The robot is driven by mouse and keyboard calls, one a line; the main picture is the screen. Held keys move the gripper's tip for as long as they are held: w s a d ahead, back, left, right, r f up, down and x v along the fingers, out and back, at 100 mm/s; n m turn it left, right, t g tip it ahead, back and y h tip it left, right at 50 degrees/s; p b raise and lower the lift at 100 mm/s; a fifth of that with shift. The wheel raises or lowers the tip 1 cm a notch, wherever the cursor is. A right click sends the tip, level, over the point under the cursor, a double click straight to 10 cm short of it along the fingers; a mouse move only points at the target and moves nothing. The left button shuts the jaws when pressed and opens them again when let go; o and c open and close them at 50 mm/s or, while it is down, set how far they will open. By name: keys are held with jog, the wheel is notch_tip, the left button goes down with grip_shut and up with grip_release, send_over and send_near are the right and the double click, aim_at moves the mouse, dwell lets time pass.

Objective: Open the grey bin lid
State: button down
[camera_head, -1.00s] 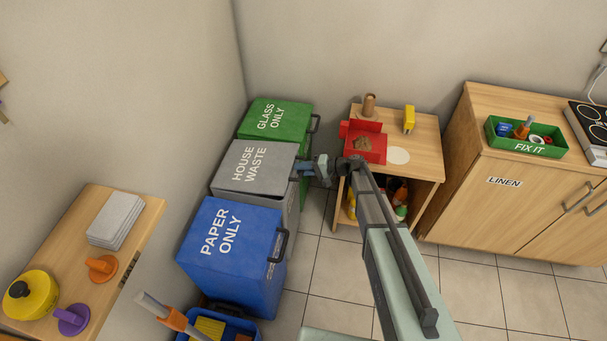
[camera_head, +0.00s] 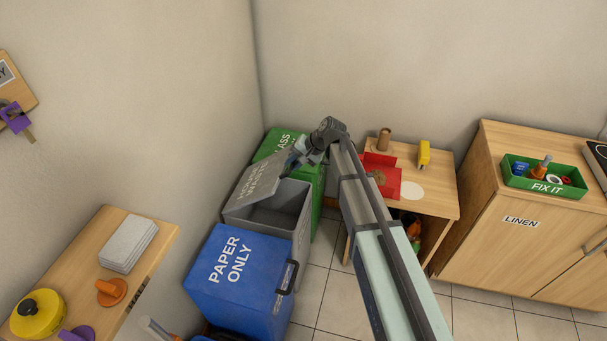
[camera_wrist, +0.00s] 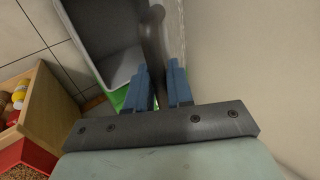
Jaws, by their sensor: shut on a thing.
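The grey bin (camera_head: 286,215) stands between the blue and green bins. Its lid (camera_head: 257,183), marked HOUSE WASTE, is tilted up on the wall side, and part of the bin's inside shows under it. My gripper (camera_head: 296,158) is at the lid's raised edge. In the wrist view its blue fingers (camera_wrist: 160,88) are shut on the dark lid handle (camera_wrist: 152,45). The bin's grey inside (camera_wrist: 100,40) also shows there. The handle is mostly hidden behind my gripper in the head view.
A blue PAPER ONLY bin (camera_head: 240,280) stands in front and a green GLASS ONLY bin (camera_head: 277,142) behind. A wooden stand (camera_head: 432,190) with a red tray (camera_head: 383,183) is on the right. The wall is close behind the lid. Tiled floor (camera_head: 325,285) is clear in front.

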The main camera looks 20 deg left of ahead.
jog(key=a+r+h, duration=0.4)
jog(key=a+r, duration=0.5)
jog(key=a, duration=0.4)
jog(key=shift+a, duration=0.3)
jog(key=c, duration=1.3)
grip_release()
jog(key=shift+o, duration=0.8)
jog(key=v, duration=1.4)
jog(key=shift+f, duration=0.1)
